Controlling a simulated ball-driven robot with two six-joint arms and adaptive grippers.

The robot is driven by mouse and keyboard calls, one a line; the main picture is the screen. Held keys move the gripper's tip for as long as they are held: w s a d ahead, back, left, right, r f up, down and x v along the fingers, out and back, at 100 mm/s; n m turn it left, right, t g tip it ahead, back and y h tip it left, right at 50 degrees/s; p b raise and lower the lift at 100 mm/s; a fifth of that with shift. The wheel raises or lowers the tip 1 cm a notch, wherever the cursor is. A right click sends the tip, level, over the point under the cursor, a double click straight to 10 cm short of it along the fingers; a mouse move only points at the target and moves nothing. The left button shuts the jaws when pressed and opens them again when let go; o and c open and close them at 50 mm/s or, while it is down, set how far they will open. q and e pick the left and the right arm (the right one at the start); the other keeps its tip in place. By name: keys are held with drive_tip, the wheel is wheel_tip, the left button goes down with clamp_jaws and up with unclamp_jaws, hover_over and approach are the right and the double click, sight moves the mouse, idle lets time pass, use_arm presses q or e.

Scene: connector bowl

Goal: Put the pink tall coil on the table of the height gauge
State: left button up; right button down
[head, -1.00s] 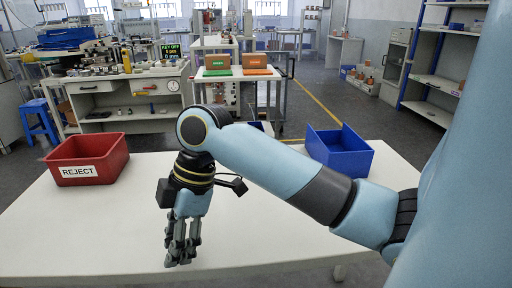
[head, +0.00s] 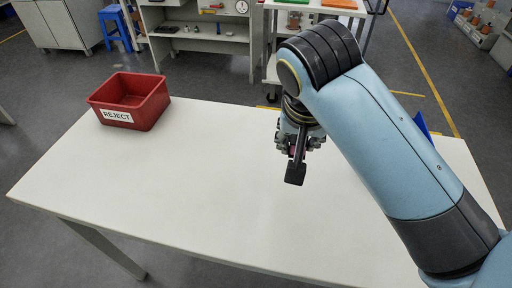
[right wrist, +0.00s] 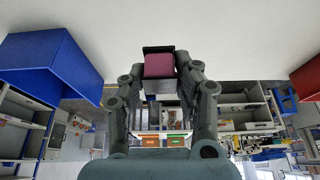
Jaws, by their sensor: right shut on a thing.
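The pink coil (right wrist: 159,65) shows in the right wrist view as a pink block with dark end plates, between the fingertips of my right gripper. My right gripper (head: 298,145) is shut on it. In the head view the gripper is over the back part of the white table, and the coil is mostly hidden by the gripper and wrist. The height gauge cannot be made out in these frames. My left gripper is not in view.
A red bin marked REJECT (head: 130,101) stands at the table's back left. A blue open bin (right wrist: 50,55) shows in the right wrist view; in the head view my arm hides most of it. The white table (head: 180,190) is clear on its left and front.

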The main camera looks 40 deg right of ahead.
drive_tip(key=w+f, duration=0.2)
drive_tip(key=w, duration=0.1)
drive_tip(key=w+f, duration=0.2)
drive_tip(key=w, duration=0.2)
drive_tip(key=w+f, duration=0.2)
drive_tip(key=w, duration=0.2)
drive_tip(key=shift+a+f+b, duration=0.35)
drive_tip(key=shift+b, duration=0.05)
drive_tip(key=shift+w+f, duration=0.1)
drive_tip(key=shift+f, duration=1.95)
drive_tip(key=c, duration=1)
unclamp_jaws()
drive_tip(key=shift+f, duration=0.1)
drive_tip(key=shift+o, duration=0.2)
